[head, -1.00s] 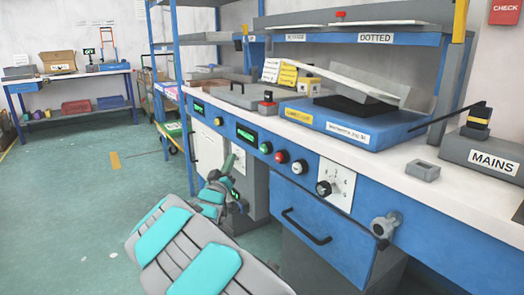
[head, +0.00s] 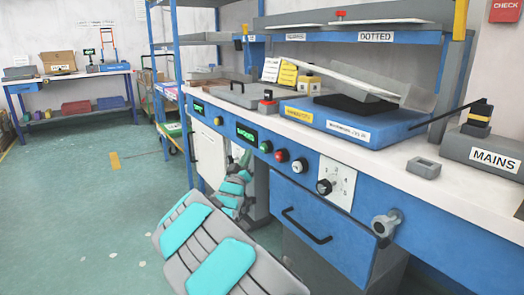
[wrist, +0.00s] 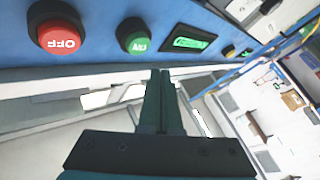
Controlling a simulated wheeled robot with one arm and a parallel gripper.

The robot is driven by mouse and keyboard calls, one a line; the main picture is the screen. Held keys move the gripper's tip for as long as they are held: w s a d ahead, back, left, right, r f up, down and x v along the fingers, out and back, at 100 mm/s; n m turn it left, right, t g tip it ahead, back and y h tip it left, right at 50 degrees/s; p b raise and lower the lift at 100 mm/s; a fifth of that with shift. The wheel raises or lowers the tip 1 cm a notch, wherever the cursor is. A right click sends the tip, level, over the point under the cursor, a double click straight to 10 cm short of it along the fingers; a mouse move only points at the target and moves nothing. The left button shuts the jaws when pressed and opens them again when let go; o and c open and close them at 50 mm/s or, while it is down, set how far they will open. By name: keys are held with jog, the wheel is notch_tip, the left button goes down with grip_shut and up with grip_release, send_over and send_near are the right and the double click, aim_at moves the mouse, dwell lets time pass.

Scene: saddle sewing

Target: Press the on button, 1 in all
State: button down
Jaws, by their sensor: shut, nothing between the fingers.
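The green ON button (wrist: 136,36) sits on the blue panel in the wrist view, its lettering upside down. In the head view the green button (head: 266,147) is on the bench front, right of a green-lit display. My gripper (wrist: 161,76) is shut and empty, its fingertips below and slightly right of the green button in the wrist picture. They appear apart from the button. In the head view my gripper (head: 245,160) is low in front of the panel, left of the green button, small and partly hidden by my own arm.
The red OFF button (wrist: 58,27) is close beside the green one. A white button (head: 299,165) and a rotary knob (head: 324,187) are farther right. A drawer handle (head: 306,226) and a grey clamp knob (head: 386,223) stick out below. Open floor lies left.

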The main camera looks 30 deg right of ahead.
aim_at(265, 147)
jog(key=shift+w+d, duration=0.15)
jog(key=shift+d, duration=1.05)
jog(key=shift+d, duration=0.1)
dwell(1.1)
jog(key=shift+d, duration=0.3)
